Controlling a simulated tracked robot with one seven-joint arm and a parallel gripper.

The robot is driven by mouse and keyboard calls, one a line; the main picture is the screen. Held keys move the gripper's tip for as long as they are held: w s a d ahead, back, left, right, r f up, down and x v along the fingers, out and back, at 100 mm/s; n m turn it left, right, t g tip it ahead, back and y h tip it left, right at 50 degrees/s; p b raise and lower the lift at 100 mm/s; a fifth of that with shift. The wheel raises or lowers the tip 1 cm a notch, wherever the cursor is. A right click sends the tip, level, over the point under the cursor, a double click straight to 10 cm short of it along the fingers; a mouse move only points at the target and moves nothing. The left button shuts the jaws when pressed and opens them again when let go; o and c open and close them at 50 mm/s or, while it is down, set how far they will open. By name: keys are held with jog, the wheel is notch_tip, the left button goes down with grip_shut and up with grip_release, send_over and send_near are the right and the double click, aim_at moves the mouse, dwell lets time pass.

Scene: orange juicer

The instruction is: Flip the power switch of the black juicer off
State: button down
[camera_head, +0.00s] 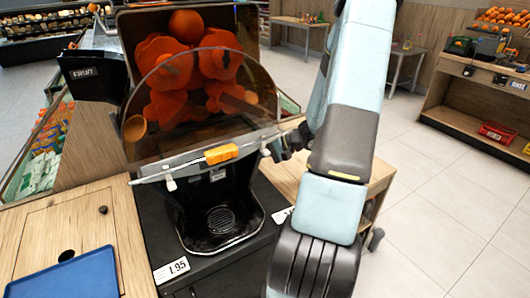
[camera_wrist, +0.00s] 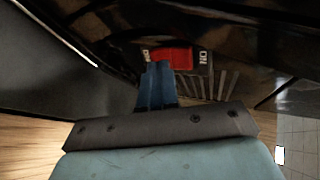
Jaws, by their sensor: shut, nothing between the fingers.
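In the head view my arm reaches to the juicer's right side; the switch is hidden there.
A vent grille (camera_wrist: 205,86) lies beside the switch. A wooden counter (camera_head: 70,230) with a blue tray (camera_head: 68,275) is at the left. A price card (camera_head: 171,270) sits at the stand's front. Open tiled floor (camera_head: 450,215) lies to the right, with a wooden shelf (camera_head: 468,122) beyond.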

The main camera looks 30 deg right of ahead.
jog(key=shift+w+a+f, duration=0.15)
jog(key=shift+w+a, duration=0.05)
jog(key=shift+a, duration=0.15)
jog(key=y, duration=0.1)
jog(key=a+f+t+y, duration=0.1)
jog(key=shift+w+a+f+t+y, duration=0.1)
jog(key=shift+w+f+t+y, duration=0.1)
jog(key=shift+t+y, duration=0.15)
dwell(0.4)
dwell(0.4)
jog(key=f+v, duration=0.1)
jog(key=v, duration=1.4)
jog(key=shift+w+f, duration=0.15)
jog(key=shift+f, duration=0.35)
